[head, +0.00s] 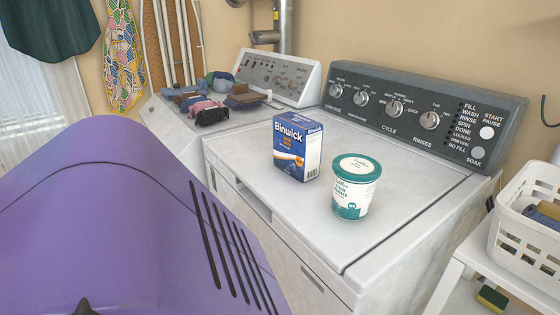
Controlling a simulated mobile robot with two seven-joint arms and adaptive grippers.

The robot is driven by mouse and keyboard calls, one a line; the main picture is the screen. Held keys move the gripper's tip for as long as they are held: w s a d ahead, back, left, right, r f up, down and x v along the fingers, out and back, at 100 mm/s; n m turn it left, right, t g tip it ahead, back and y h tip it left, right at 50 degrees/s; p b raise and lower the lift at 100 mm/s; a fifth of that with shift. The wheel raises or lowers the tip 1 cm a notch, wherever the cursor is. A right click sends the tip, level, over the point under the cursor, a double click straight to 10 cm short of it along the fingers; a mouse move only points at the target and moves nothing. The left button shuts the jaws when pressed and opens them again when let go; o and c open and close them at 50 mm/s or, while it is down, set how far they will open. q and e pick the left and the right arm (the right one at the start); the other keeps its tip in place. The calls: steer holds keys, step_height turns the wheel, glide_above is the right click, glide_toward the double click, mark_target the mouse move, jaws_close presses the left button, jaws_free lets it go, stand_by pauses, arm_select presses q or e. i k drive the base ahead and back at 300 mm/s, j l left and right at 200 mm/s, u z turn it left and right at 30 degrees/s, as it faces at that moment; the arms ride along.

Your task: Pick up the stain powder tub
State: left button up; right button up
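The stain powder tub (353,203) is a white and teal tub with a lid. It stands upright on top of the washing machine (260,195), towards the right of its lid. A blue and white Binwick box (298,147) stands upright just to its left and a little behind, apart from it. Neither of my grippers shows in the head view. Nothing is seen holding or touching the tub.
The washer's control panel (425,113) rises behind the tub. A second machine (178,125) with folded clothes (190,98) stands to the left. A white basket (527,215) sits on a shelf unit at the right, with a sponge (491,298) below. The washer top around the tub is clear.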

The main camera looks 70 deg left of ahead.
mark_target(356, 176)
steer(key=u, duration=1.55)
